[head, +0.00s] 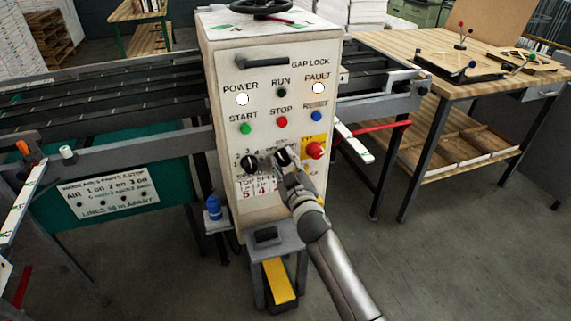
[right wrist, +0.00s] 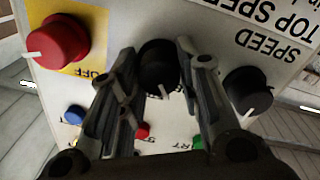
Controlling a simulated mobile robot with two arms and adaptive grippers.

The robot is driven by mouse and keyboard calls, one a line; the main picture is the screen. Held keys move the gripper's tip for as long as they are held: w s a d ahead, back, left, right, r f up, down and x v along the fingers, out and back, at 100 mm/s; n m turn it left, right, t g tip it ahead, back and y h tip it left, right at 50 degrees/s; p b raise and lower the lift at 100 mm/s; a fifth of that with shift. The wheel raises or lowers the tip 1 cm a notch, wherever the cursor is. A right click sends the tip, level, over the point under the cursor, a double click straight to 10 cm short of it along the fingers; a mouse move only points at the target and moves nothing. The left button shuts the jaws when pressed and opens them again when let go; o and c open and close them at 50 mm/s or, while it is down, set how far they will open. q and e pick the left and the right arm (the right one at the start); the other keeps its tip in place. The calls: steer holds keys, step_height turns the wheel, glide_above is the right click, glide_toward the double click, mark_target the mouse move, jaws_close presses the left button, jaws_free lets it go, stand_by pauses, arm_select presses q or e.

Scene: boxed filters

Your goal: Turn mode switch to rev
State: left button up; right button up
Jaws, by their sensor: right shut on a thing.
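The white control cabinet (head: 269,123) stands mid-picture in the head view. The black speed knob (head: 249,162) is left of the gripper in the head view. It also shows in the right wrist view (right wrist: 246,90). My left gripper is out of view.
A red knob (head: 314,150) on a yellow plate sits close right of the gripper. Green start (head: 245,129), red stop (head: 282,122) and blue reset (head: 316,116) buttons are above. A small stand with a yellow pedal (head: 279,281) is below. Benches and rails flank the cabinet.

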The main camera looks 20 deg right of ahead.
steer(key=shift+n, duration=0.9)
steer(key=o, duration=1.1)
steer(key=shift+c, duration=0.2)
steer(key=s, duration=1.2)
steer(key=shift+f, duration=0.25)
